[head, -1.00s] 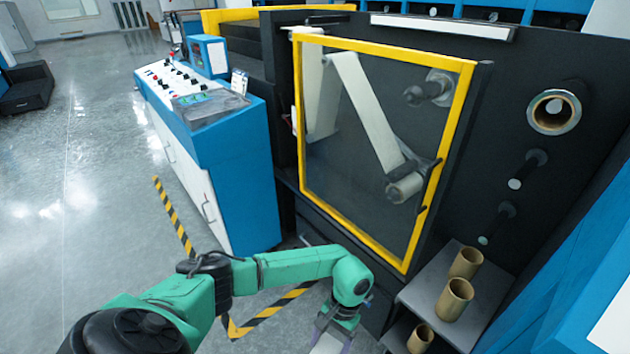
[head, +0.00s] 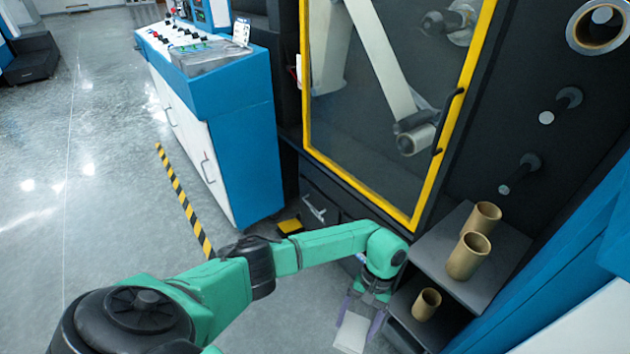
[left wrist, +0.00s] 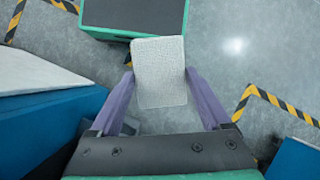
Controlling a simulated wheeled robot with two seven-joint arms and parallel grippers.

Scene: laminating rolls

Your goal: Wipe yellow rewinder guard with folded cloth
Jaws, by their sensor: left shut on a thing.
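The yellow-framed rewinder guard (head: 436,181) stands shut on the dark machine in the head view, with a clear panel and a dark handle on its right side. My left gripper (head: 362,312) is low in front of the machine, below the guard's lower right corner and apart from it. It is shut on the folded cloth (head: 351,333), a pale rectangle. In the left wrist view the cloth (left wrist: 160,72) lies between the two purple fingers of the left gripper (left wrist: 160,85). My right gripper is not in view.
A grey shelf (head: 440,240) with cardboard cores (head: 468,254) stands right of the left gripper. A blue and white control cabinet (head: 240,150) is at left. Striped floor tape (head: 185,200) marks the open grey floor. Dark spindles (head: 520,172) stick out at right.

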